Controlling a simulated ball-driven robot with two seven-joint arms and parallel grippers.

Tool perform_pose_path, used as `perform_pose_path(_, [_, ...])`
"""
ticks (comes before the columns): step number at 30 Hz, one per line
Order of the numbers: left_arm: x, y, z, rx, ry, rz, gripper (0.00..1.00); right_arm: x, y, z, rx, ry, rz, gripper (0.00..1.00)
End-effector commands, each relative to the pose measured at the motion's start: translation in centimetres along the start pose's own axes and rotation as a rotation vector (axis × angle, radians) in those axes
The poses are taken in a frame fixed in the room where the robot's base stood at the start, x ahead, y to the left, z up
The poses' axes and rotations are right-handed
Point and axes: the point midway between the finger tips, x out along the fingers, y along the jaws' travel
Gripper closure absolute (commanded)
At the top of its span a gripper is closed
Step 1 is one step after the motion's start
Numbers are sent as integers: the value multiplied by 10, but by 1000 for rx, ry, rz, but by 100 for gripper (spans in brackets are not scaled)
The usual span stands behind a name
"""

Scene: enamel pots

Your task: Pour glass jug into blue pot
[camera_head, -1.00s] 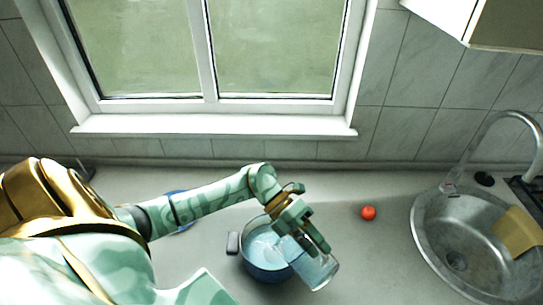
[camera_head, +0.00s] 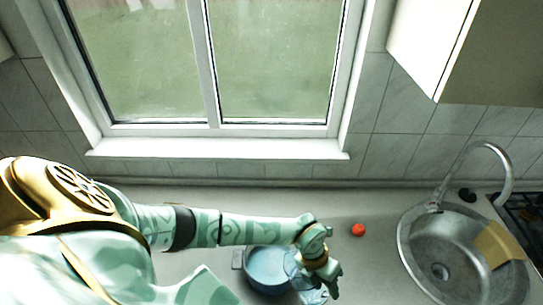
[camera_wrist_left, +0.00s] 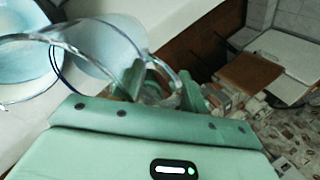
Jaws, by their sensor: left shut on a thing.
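The blue pot (camera_head: 268,268) stands on the counter in the head view, with pale blue contents inside and a handle at its left side. My left gripper (camera_head: 325,277) is just right of the pot and shut on the clear glass jug (camera_head: 312,295). The jug is at the pot's right side, partly hidden by the gripper and cut by the frame's lower edge. In the left wrist view, the jug's clear rim (camera_wrist_left: 88,45) spreads in front of the fingers (camera_wrist_left: 158,82), and the pot (camera_wrist_left: 25,65) shows at the left. My right gripper is not in view.
A small red ball-like object (camera_head: 358,230) lies on the counter right of the pot. A metal sink (camera_head: 415,245) with a tap and a yellowish cloth or board (camera_head: 498,246) is farther right. The counter between them is clear.

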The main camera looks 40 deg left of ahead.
Motion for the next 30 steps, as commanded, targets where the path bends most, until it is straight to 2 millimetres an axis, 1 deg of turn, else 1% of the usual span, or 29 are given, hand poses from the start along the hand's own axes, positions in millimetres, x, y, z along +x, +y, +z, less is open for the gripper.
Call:
perform_pose_path(5, [32, -1, 1, 4, -1, 132, 100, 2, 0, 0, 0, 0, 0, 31])
perform_pose_path(9, [58, 4, 1, 5, -1, 217, 100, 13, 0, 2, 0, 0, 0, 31])
perform_pose_path(13, [78, 7, 1, 7, -1, 291, 100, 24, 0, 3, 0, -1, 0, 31])
perform_pose_path(18, [97, 9, 1, 7, 1, 395, 100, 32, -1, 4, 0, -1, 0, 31])
perform_pose_path(22, [105, 10, 1, 7, 3, 441, 100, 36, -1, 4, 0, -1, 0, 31])
perform_pose_path(25, [106, 11, 1, 7, 2, 461, 100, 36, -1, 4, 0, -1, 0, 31])
perform_pose_path(28, [98, 7, 1, 7, 1, 469, 100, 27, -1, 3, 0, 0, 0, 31])
perform_pose_path(30, [89, 2, 1, 6, 1, 469, 100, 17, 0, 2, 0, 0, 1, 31])
